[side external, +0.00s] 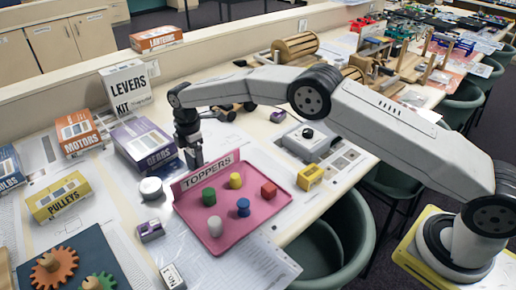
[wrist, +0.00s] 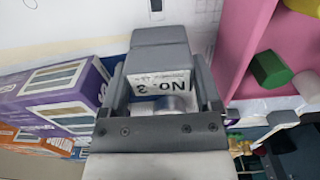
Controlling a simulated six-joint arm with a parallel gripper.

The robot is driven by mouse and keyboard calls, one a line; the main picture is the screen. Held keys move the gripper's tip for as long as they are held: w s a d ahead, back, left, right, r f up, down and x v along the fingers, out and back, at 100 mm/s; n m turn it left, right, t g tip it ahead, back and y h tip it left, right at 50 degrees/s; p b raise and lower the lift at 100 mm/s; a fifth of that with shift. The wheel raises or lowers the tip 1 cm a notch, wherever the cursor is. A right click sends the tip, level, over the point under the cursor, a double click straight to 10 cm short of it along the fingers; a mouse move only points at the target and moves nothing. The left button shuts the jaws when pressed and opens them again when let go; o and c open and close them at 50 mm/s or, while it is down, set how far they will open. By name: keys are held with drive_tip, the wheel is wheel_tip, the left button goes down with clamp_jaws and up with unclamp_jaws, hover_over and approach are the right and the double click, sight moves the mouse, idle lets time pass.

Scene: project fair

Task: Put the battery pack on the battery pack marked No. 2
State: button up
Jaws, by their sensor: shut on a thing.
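My gripper (side external: 193,158) hangs above the white paper, just behind the left end of the pink tray's sign. It is shut on a grey block, which I take to be the battery pack (wrist: 158,45). In the wrist view its white label reads "No. 3" upside down, and the block sits between both fingers. A similar white-labelled piece marked "No. 1" (side external: 171,276) lies at the front edge of the side view. I cannot make out a No. 2 mark in either view. What lies directly below the held block is hidden.
The pink TOPPERS tray (side external: 225,247) with several coloured pegs is right of my gripper. A purple GEARS box (side external: 146,146) stands close on the left.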

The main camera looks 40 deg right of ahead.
sight(193, 151)
drive_tip(key=shift+f, duration=0.15)
drive_tip(key=o, duration=1.1)
wheel_tip(193, 151, up, 12)
drive_tip(key=shift+r, duration=0.2)
idle(0.4)
